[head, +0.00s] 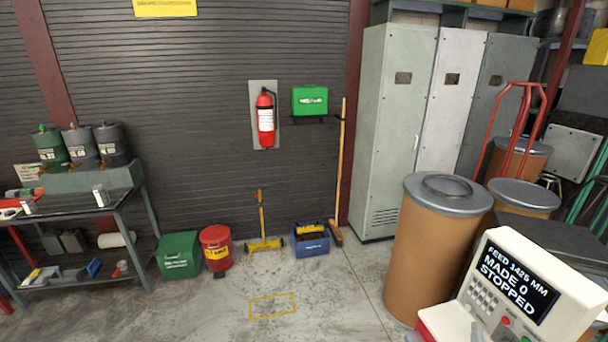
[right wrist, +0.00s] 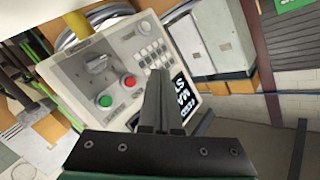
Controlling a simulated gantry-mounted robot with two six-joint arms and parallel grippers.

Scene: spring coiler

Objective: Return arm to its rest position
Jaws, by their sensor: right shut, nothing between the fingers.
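My right gripper (right wrist: 158,76) shows in the right wrist view with its two dark fingers together and nothing between them. It is in front of the control panel (right wrist: 110,70), which appears tilted in that view. The fingers overlap the panel's lower edge and part of its screen; I cannot tell whether they touch it. A green button (right wrist: 105,101), a red button (right wrist: 129,81) and a keypad (right wrist: 153,53) show on the panel. In the head view the control panel (head: 535,290) is at the lower right, its screen reading "STOPPED" and "MADE 0". My left gripper is not in view.
A brown drum (head: 425,260) with a grey lid stands just left of the panel. Grey lockers (head: 388,130) and a red hand truck (head: 520,125) stand behind. A workbench (head: 75,205) is at the far left. The floor (head: 330,295) in the middle is mostly clear.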

